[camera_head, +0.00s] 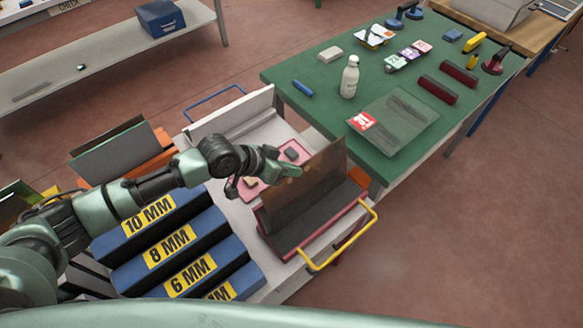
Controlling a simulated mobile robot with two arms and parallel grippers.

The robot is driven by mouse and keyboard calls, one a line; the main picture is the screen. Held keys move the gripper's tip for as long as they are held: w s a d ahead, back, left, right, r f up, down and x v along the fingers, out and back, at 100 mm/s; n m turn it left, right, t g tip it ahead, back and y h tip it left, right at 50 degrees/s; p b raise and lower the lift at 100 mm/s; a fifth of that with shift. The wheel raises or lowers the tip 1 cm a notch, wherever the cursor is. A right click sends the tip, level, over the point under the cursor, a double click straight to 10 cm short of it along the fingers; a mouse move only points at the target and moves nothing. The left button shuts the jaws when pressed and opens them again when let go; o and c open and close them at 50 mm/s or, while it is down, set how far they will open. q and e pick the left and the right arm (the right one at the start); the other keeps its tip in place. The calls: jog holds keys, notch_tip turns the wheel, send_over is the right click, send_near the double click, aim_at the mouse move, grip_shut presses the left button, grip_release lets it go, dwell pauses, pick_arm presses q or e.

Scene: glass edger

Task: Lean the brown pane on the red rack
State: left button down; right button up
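The brown pane (318,178) is a see-through brown sheet. It stands tilted at the red rack (343,217), with its lower part over the rack's dark bed. The rack has a red rim and is at the right end of the light cart. My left gripper (287,168) is at the upper left part of the pane and overlaps its edge in the picture. Whether its fingers are open or shut on the pane cannot be made out. My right gripper is not in view.
Blue slotted blocks (168,250) marked 10 MM, 8 MM and 6 MM lie left of the rack. A yellow handle (345,252) sticks out at the cart's right. The green table (310,112) behind holds a clear pane (395,120), a white bottle (349,78) and tools.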

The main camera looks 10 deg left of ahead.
pick_arm(q)
jog(key=shift+f, duration=0.15)
jog(key=c, duration=1.6)
grip_release()
jog(key=shift+o, duration=0.2)
jog(key=shift+s+f, duration=0.1)
jog(key=shift+f, duration=0.05)
jog(key=b+v, duration=0.2)
jog(key=v, duration=0.5)
jog(key=shift+a+r, duration=0.2)
jog(key=shift+r, duration=0.2)
